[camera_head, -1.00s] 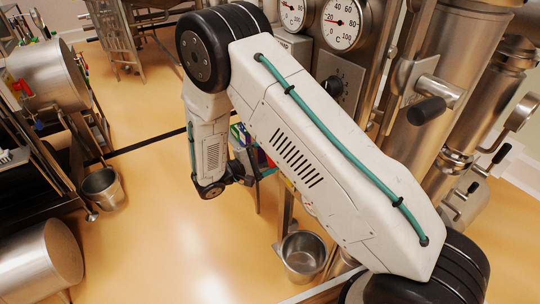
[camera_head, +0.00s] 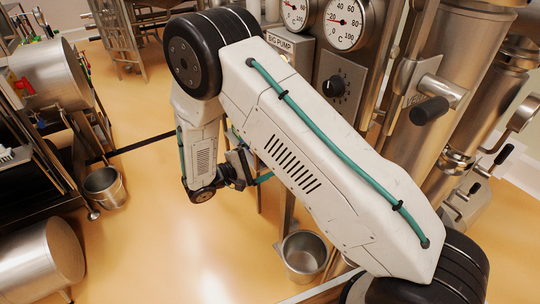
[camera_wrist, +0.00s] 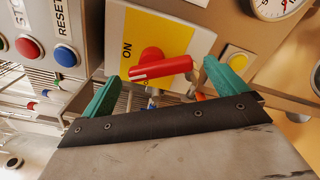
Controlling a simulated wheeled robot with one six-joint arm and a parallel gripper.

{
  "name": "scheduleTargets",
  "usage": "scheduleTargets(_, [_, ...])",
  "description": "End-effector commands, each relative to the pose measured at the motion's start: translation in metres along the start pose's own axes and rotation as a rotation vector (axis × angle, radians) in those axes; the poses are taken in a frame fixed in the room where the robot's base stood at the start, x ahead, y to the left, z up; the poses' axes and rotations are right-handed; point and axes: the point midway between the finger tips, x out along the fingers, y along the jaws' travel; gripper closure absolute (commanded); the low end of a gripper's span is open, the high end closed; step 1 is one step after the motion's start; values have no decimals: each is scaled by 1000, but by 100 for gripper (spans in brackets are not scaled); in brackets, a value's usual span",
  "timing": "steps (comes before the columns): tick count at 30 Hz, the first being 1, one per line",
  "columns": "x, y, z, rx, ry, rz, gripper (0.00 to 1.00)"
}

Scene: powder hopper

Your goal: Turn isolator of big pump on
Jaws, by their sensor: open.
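The isolator shows in the wrist view as a red handle (camera_wrist: 160,68) on a round red hub, mounted on a yellow plate (camera_wrist: 195,40) with "ON" printed on its left part. The handle lies nearly level across the picture. My gripper (camera_wrist: 161,74) is open, with one teal fingertip to the left of the handle and one to its right. I cannot tell whether either finger touches it. In the head view my gripper (camera_head: 240,168) is partly hidden behind my arm, and the isolator is hidden. A "BIG PUMP" label (camera_head: 278,42) shows above my arm.
A panel with a blue button (camera_wrist: 66,55) and a red button (camera_wrist: 27,46) sits left in the wrist view. A yellow button (camera_wrist: 237,63) sits right. Gauges (camera_head: 343,24), a black knob (camera_head: 334,86) and steel pipes stand right in the head view. A bucket (camera_head: 303,254) stands below.

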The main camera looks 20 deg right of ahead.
Motion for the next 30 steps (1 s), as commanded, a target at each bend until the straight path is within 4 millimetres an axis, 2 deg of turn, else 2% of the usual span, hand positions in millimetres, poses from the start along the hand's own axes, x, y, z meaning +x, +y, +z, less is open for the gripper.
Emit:
scheduleTargets(3, [-22,0,0,0,3,2,3])
scheduleTargets(6, [-36,0,-1,0,2,2,3])
scheduleTargets(12, [-47,0,0,-1,2,1,3])
scheduleTargets(23, [-44,0,-2,0,0,1,3])
scheduleTargets(26, [-35,0,-1,-1,-2,0,3])
scheduleTargets(30, [-13,0,-1,0,-4,-1,3])
